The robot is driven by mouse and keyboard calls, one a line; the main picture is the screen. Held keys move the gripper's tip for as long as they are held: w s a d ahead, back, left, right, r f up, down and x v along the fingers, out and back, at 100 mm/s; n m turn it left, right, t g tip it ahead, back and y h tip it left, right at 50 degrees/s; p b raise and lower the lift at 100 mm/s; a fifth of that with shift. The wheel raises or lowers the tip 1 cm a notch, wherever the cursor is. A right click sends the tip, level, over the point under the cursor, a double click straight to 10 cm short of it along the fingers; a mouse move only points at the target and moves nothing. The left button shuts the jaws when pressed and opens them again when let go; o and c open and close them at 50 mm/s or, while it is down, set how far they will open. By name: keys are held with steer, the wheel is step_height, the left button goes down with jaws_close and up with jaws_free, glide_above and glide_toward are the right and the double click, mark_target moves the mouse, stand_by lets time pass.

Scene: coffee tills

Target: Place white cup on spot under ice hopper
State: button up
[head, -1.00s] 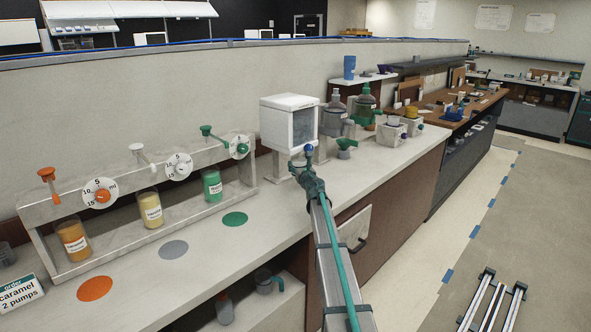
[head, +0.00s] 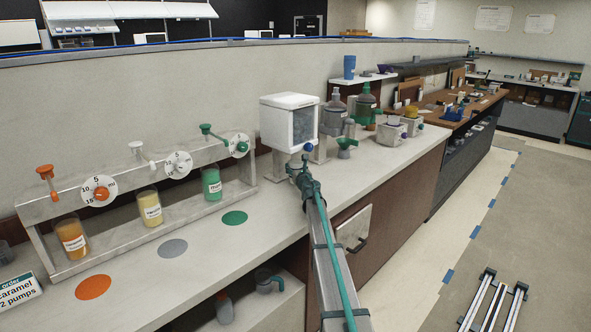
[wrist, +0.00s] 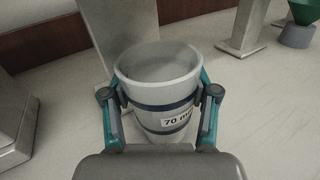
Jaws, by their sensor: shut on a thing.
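The white cup (wrist: 160,75) shows in the wrist view as a pale grey-white, open-topped cup with dark blue bands and a label reading "70 ml". It looks upright, and its inside looks empty. My gripper (wrist: 161,95) is shut on it, with one finger on each side; it also shows in the head view (head: 299,169). The cup is hidden or cannot be made out in the head view. The ice hopper (head: 284,125) is a white box with a clear front and a blue knob, just behind my gripper. The spot under it is not visible.
In the wrist view, a grey upright (wrist: 122,28) stands close behind the cup, and another post (wrist: 243,28) stands to the right with a green funnel (wrist: 296,30). Bottle dispensers (head: 334,112) stand right of the hopper. A syrup rack (head: 135,205) and coloured discs (head: 173,249) lie left.

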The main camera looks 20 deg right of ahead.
steer(key=shift+f, duration=0.2)
steer(key=o, duration=0.9)
steer(key=shift+r, duration=0.2)
steer(key=shift+s, duration=0.2)
steer(key=s, duration=0.4)
steer(key=s+a, duration=0.1)
steer(key=s, duration=0.6)
steer(key=shift+s+a, duration=0.3)
steer(key=shift+d, duration=0.1)
